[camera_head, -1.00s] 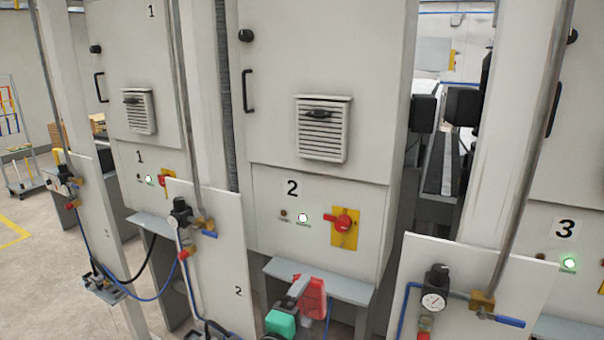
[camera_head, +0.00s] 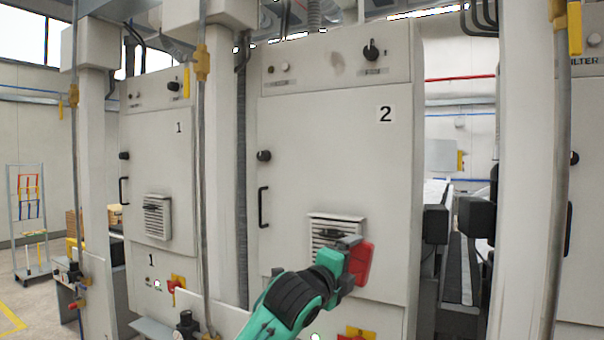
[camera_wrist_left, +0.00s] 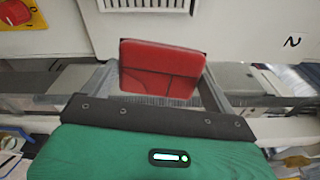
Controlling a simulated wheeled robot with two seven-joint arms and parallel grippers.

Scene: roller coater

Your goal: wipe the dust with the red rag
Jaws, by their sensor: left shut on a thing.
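The red rag (camera_head: 361,266) is a folded red pad in my left gripper (camera_head: 348,250), in front of cabinet 2 beside its louvred vent. In the left wrist view the rag (camera_wrist_left: 160,70) sits between the two fingers of my left gripper (camera_wrist_left: 160,88), which is shut on it. A faint grey-brown smudge, which looks like dust (camera_head: 337,63), is on the upper panel of cabinet 2, well above the rag. I cannot tell whether the rag touches the cabinet. My right gripper is not in view.
Cabinet 2 (camera_head: 335,140) has a black door handle (camera_head: 263,207), a vent (camera_head: 330,228) and a rotary knob (camera_head: 371,50) right of the smudge. A grey pipe (camera_head: 201,150) runs upright at left. The door's upper face is mostly clear.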

